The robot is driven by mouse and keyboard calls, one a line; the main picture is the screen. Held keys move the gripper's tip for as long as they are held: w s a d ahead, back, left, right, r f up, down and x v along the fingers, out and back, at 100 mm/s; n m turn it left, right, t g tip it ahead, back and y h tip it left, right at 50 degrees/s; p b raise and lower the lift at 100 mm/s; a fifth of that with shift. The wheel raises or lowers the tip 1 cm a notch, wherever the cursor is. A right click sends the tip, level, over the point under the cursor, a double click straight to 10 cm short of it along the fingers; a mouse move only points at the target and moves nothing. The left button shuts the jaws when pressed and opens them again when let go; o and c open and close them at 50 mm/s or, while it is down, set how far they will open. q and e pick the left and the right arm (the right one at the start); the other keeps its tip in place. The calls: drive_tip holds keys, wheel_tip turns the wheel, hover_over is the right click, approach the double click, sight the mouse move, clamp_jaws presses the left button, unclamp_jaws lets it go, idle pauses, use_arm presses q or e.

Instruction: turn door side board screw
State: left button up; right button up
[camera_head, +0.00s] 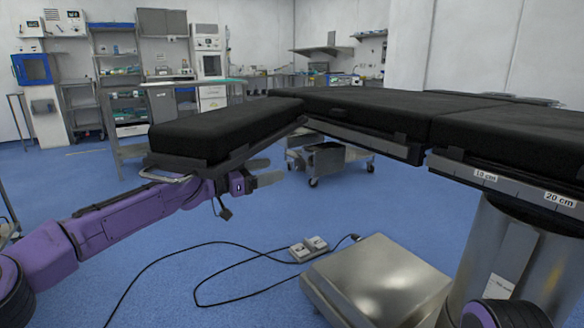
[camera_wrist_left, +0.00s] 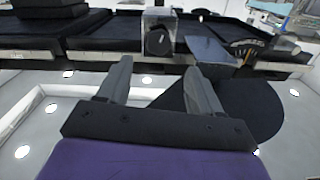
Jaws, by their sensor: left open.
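The operating table (camera_head: 385,112) has black padded sections; a tilted board (camera_head: 215,137) with a black pad juts out at its left end. My left gripper (camera_head: 268,172) is under this board, jaws open, fingers pointing right. In the left wrist view the two grey fingers (camera_wrist_left: 158,72) are spread apart with nothing between them. Beyond the gap, a dark round knob (camera_wrist_left: 158,41), possibly the board screw, sits on a pale block at the table's edge. The fingers look apart from it. The head view does not show this knob clearly. My right gripper is out of view.
A metal table base (camera_head: 375,285) and column stand at the lower right. A foot pedal (camera_head: 308,249) with a cable lies on the blue floor. A wheeled cart (camera_head: 330,160) stands behind the table. In the wrist view a flat grey plate (camera_wrist_left: 210,50) lies close to the right finger.

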sight(297, 164)
use_arm(q)
drive_tip(key=x, duration=0.8)
drive_tip(key=shift+s+f, duration=0.1)
drive_tip(key=c, duration=1.1)
